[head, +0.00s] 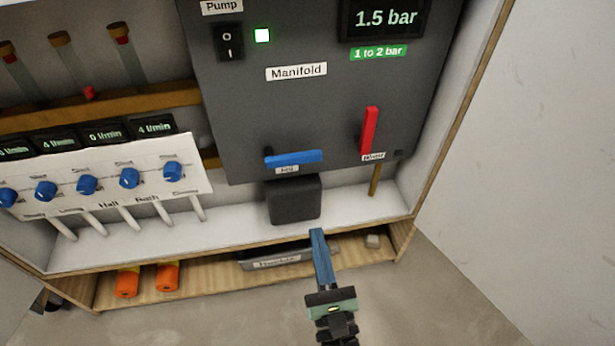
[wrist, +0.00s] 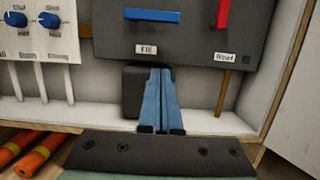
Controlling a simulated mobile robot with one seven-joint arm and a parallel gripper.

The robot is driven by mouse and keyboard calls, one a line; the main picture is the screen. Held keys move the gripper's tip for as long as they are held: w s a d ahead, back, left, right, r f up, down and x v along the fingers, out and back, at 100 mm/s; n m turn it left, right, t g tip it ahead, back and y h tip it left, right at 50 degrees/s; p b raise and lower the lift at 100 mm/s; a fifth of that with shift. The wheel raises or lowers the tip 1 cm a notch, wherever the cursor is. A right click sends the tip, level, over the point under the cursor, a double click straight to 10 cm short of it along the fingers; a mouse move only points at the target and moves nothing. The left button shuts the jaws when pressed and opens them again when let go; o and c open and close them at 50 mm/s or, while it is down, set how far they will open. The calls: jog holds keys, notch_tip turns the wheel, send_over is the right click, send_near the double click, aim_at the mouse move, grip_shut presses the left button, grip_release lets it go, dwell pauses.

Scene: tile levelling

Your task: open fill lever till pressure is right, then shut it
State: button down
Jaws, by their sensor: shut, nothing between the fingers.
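The blue fill lever (head: 294,158) lies about level on the dark manifold panel (head: 230,125), above a label that reads Fill in the wrist view. The lever also shows at the top of the wrist view (wrist: 152,15). The pressure display (head: 386,18) reads 1.5 bar, above a green label (head: 378,53) reading "1 to 2 bar". My gripper (head: 317,232) is shut and empty, its blue fingers together. It is below the fill lever and apart from it. In the wrist view the fingers (wrist: 160,75) stand in front of the black block's right side.
A red lever (head: 369,130) stands upright right of the fill lever. A black block (head: 294,201) is under the panel. The pump switch (head: 229,41) has a lit green lamp beside it. Blue knobs (head: 87,184) line a white board at left. Orange cylinders (head: 167,275) lie on the lower shelf.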

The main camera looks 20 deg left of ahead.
aim_at(292, 154)
jog(key=shift+w, duration=0.1)
jog(key=b+x, duration=0.3)
jog(key=x, duration=0.7)
jog(key=shift+a+r+b, duration=0.15)
jog(key=shift+r+b, duration=0.05)
jog(key=shift+b, duration=0.15)
notch_tip(292, 154, up, 4)
jog(key=shift+f+p, duration=0.15)
jog(key=shift+p, duration=0.5)
